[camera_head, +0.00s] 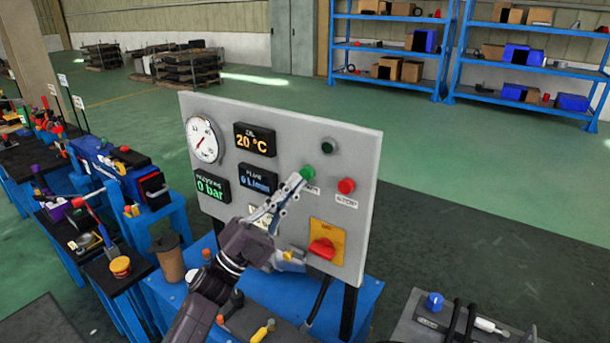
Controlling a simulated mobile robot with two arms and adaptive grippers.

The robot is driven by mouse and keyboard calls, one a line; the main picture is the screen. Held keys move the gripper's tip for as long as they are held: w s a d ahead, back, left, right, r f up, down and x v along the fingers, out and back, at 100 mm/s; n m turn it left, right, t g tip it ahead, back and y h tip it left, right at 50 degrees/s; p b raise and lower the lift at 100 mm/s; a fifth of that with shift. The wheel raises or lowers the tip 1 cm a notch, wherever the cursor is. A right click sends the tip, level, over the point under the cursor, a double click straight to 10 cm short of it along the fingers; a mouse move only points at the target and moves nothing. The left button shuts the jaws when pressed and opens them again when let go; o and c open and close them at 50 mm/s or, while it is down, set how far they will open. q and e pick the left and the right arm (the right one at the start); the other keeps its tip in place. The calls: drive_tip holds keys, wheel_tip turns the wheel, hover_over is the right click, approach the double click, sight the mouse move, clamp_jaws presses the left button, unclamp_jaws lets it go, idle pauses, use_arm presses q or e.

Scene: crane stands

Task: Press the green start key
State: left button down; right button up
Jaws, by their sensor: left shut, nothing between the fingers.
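The green start key (308,173) is a round button on the grey control panel (350,150), left of the red stop key (346,186). My left gripper (298,181) is shut and empty. Its fingertips are at the lower left edge of the green key in the picture. I cannot tell whether they touch it or how far the key is pushed in. The gripper partly covers the label under the key and a lower display. My right gripper is not in view.
The panel also carries a round gauge (203,139), displays reading 20 °C, 0 bar and 0 l/min, a dark round lamp (329,146) and a red rotary switch (321,248) on a yellow plate. A brown cup (168,257) stands left on the blue bench. Blue shelves (390,48) stand far behind.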

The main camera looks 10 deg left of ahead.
use_arm(q)
drive_tip(key=shift+w, duration=0.1)
drive_tip(key=shift+w+d+b, duration=0.1)
drive_tip(key=shift+w+b, duration=0.25)
drive_tip(key=shift+w+d+b, duration=0.2)
drive_tip(key=shift+w+b, duration=0.2)
drive_tip(key=shift+w, duration=0.05)
idle(0.8)
drive_tip(key=shift+s, duration=0.15)
drive_tip(key=shift+s+a+p, duration=0.3)
drive_tip(key=shift+s+a, duration=0.05)
drive_tip(key=shift+s, duration=0.4)
drive_tip(key=shift+s+a+p, duration=0.2)
drive_tip(key=shift+s+a, duration=0.1)
drive_tip(key=shift+s, duration=0.5)
drive_tip(key=shift+s+a+p, duration=0.25)
drive_tip(key=shift+s, duration=0.5)
drive_tip(key=shift+s+a+p, duration=0.2)
drive_tip(key=shift+s+a, duration=0.1)
drive_tip(key=shift+s, duration=0.5)
